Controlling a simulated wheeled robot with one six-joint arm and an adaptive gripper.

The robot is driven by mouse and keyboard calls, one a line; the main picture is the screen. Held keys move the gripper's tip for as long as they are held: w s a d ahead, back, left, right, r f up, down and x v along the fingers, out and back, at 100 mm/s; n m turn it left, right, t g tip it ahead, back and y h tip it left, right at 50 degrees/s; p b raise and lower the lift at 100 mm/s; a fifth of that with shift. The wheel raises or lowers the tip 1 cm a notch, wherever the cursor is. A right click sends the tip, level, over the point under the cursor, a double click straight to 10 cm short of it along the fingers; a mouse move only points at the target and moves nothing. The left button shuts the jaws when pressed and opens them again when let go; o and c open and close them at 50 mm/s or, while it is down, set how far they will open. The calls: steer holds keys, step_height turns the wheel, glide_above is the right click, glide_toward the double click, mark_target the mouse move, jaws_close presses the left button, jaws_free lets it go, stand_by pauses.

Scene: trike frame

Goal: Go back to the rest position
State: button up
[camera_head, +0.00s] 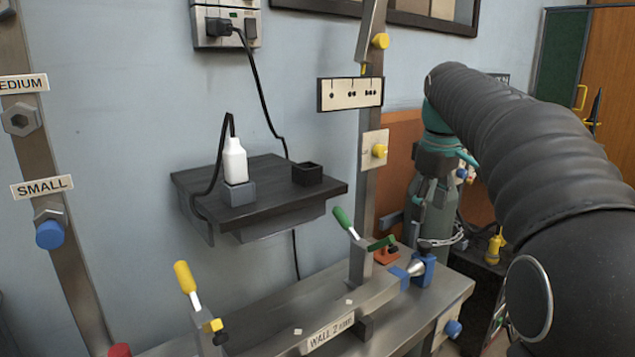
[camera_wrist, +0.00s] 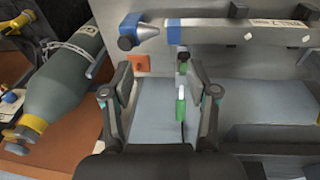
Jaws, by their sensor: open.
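My gripper (camera_wrist: 160,78) is open, with its two fingers apart on either side of the wrist view. A green-handled clamp lever (camera_wrist: 181,105) shows between the fingers, beyond them; neither finger visibly holds it. My black-sleeved arm (camera_head: 530,150) fills the right of the head view and reaches towards the grey-green cylinder (camera_head: 436,218). The gripper's fingertips are hard to make out there against the cylinder.
A steel bench (camera_head: 440,290) carries a bar with a label (camera_head: 330,331), a yellow-handled clamp (camera_head: 185,277) and a blue fitting (camera_head: 424,270). A dark wall shelf (camera_head: 275,190) holds a white bottle-shaped item (camera_head: 235,160) with a cable. A steel post (camera_head: 367,190) rises beside the arm.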

steer(key=s+a+f+m+t, duration=0.1)
steer(key=s+a+f+m, duration=0.1)
steer(key=s+f, duration=0.3)
steer(key=s+a+f+m+t, duration=0.1)
steer(key=s+f, duration=0.5)
steer(key=s, duration=0.7)
steer(key=s+a+f+m+t, duration=0.1)
steer(key=s+a+f+m, duration=0.2)
steer(key=s+f, duration=0.3)
steer(key=s+m, duration=0.1)
steer(key=s, duration=0.2)
steer(key=shift+f+t, duration=0.2)
steer(key=shift+t, duration=0.2)
steer(key=shift+s, duration=0.1)
